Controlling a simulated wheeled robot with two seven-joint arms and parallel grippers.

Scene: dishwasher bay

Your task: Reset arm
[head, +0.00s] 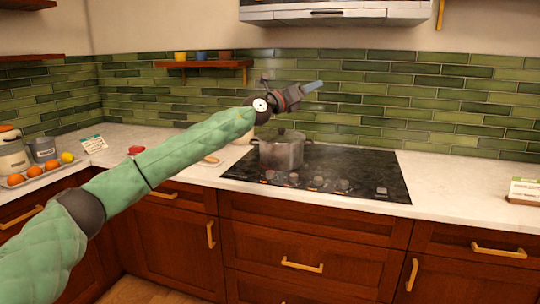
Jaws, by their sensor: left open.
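My left arm, in a green sleeve, reaches in from the lower left of the head view and stretches up across the counter. My left gripper (312,87) is at its end, in the air above and behind the pot, in front of the green tiled wall. It is open, and I see nothing held in it. My right gripper is not in view.
A lidded metal pot (281,152) stands on the black cooktop (350,170). A tray of fruit (40,174) and jars are at the left on the white counter (450,178). A range hood (335,12) hangs above. The counter's right side is mostly clear.

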